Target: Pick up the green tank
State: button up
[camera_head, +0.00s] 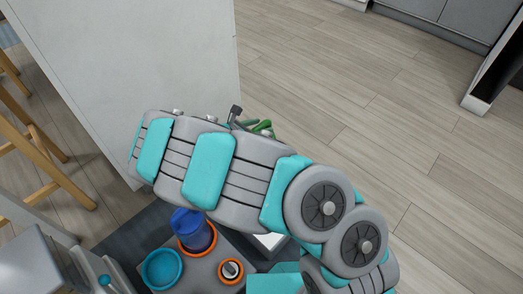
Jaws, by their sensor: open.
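A small green thing (263,127) shows just past the upper edge of my arm, near the middle of the picture. Most of it is hidden behind the arm, so I cannot tell its full shape or whether it is the green tank. My gripper (239,119) is mostly hidden by my arm; only a dark grey part of it shows, just left of the green thing. It is open. I cannot tell whether it touches the green thing.
A white upright panel (150,60) stands at the left, close to my arm. A wooden stool (40,150) is at the far left. Grey cabinets (450,15) stand at the top right. The wood floor (400,130) at the right is clear.

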aim_at(267, 124)
jog(key=x, duration=0.4)
jog(key=shift+w+b, duration=0.2)
jog(key=shift+b, duration=0.15)
grip_shut()
dwell(1.1)
